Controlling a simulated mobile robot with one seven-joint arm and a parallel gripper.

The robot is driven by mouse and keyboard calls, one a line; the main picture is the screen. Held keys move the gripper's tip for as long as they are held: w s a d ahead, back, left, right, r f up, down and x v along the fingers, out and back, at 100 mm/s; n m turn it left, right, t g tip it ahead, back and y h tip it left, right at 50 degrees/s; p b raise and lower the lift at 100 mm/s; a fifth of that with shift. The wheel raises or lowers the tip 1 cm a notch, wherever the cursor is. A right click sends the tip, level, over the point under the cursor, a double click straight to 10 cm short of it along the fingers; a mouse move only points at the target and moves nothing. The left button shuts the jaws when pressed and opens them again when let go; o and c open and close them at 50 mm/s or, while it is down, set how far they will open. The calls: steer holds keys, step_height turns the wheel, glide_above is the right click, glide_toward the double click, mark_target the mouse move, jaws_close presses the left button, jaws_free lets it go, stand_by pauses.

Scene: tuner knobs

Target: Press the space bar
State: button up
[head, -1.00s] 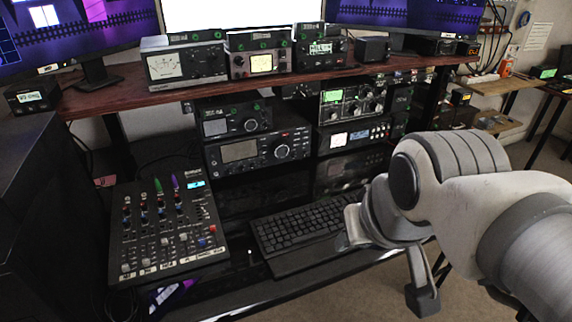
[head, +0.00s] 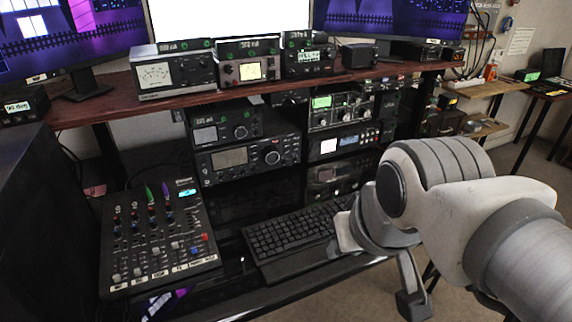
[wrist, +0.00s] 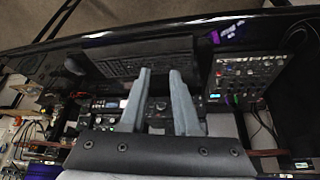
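The black keyboard (head: 290,232) lies on the low black shelf of the desk, with a dark strip along its front edge. The space bar is too small and dark to make out among the keys. My gripper (head: 378,275) is at the keyboard's right end in the head view, with its two fingers apart and nothing between them. My arm covers the right end of the keyboard. In the wrist view the keyboard (wrist: 140,66) shows upside down beyond the fingertips of my gripper (wrist: 159,71). I cannot tell whether a finger touches it.
An audio mixer (head: 158,240) stands left of the keyboard and also shows in the wrist view (wrist: 245,75). Several radios, one of them a large black transceiver (head: 250,157), fill the rack behind. A wooden shelf (head: 120,108) with monitors is above. Open floor lies at the right.

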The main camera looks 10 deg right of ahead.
jaws_close()
stand_by(1.5)
